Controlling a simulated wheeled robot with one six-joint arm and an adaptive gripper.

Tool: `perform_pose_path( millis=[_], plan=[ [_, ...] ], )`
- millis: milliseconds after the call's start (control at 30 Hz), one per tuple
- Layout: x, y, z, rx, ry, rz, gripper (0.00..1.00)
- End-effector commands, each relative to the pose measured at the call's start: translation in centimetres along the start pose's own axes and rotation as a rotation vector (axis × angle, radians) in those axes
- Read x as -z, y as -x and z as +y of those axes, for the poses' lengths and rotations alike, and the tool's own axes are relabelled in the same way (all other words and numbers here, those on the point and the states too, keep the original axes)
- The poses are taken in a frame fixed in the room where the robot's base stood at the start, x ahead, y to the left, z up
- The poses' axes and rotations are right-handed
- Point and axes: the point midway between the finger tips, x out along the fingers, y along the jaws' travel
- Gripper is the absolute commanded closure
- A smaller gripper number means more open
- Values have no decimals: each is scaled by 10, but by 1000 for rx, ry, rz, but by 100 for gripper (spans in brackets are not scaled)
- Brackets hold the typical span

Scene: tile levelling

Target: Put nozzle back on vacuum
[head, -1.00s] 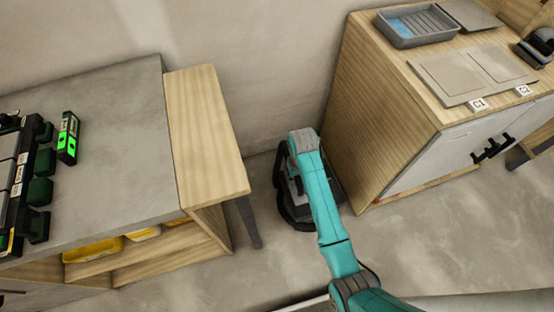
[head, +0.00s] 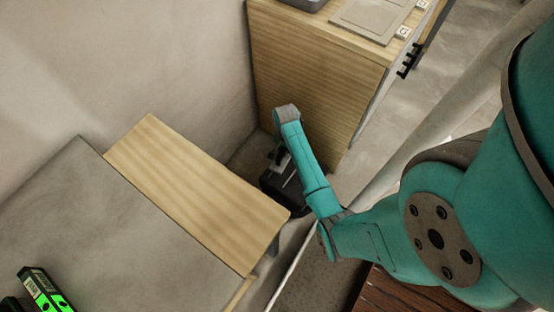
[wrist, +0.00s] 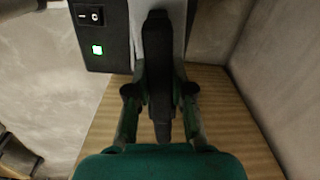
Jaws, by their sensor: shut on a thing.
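The vacuum (head: 270,182) is a dark unit on the floor in the gap between the wooden bench and the cabinet, partly hidden by my arm. In the wrist view its dark body (wrist: 108,58) shows a rocker switch and a lit green light. My gripper (wrist: 160,92) is shut on a long black piece, apparently the nozzle (wrist: 158,50), which points away from the palm beside the vacuum body. A pale strip shows behind the nozzle. Whether the nozzle touches the vacuum cannot be told.
The wooden bench end (head: 195,195) stands left of the vacuum. The wooden cabinet (head: 310,85) stands close behind it, with the wall at the left. A green-lit device (head: 42,290) lies on the grey bench top. Room around the vacuum is tight.

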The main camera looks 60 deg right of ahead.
Motion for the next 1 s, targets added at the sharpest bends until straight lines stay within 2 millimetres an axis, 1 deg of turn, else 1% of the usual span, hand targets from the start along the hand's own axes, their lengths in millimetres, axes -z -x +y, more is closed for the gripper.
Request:
perform_pose_path(
  millis=[33,100,167,233,500,667,900,1000],
  plan=[
    [7,-2,9,0,-49,0,100],
    [13,-5,17,1,-98,1,100],
    [16,-7,21,1,-124,1,100],
    [17,-14,24,0,-140,0,100],
    [17,-56,24,-1,-143,-1,100],
    [18,-68,23,1,-142,1,100],
    [17,-98,23,0,-141,0,100],
    [18,-105,23,1,-141,1,100]
  ],
)
